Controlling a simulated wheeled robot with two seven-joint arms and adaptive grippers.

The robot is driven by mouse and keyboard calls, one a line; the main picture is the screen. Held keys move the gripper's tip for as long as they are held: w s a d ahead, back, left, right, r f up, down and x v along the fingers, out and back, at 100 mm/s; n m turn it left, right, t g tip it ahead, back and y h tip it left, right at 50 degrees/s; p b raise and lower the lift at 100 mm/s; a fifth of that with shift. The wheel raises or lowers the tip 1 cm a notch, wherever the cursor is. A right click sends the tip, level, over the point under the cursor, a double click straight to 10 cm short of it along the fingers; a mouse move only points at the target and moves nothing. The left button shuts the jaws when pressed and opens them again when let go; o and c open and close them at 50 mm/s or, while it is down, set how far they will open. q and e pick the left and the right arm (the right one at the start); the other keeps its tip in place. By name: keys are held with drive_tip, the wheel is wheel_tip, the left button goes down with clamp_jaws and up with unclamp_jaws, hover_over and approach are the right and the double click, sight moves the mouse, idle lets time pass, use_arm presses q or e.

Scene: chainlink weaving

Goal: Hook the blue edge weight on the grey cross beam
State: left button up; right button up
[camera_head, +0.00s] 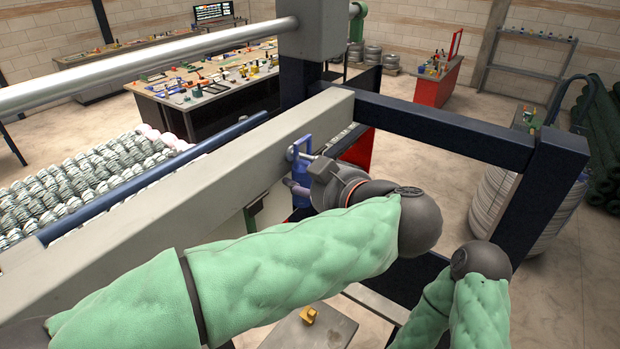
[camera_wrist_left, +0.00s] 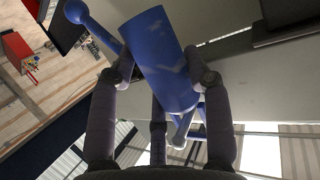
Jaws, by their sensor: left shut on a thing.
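The blue edge weight (camera_head: 299,152) is at the near side face of the grey cross beam (camera_head: 225,165), close to the beam's right end. In the left wrist view the weight is a blue cylinder (camera_wrist_left: 160,58) with a thin rod ending in a ball at upper left. My left gripper (camera_wrist_left: 158,80) has its fingers around the cylinder and is shut on it. In the head view my left gripper (camera_head: 305,178) is partly hidden by its wrist. The beam also shows in the left wrist view (camera_wrist_left: 265,85). I cannot tell whether the hook touches the beam. My right gripper is out of view.
A dark blue frame (camera_head: 440,128) joins the beam's right end. Wire mesh (camera_head: 85,175) lies beyond the beam, beside a blue bar (camera_head: 150,172). A round grey rail (camera_head: 150,68) runs above. A small yellow part (camera_head: 309,314) lies on a plate below.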

use_arm(q)
drive_tip(key=shift+f, duration=0.85)
idle(0.4)
idle(0.3)
drive_tip(key=o, duration=1.5)
drive_tip(key=shift+o, duration=0.2)
drive_tip(key=shift+f, duration=0.1)
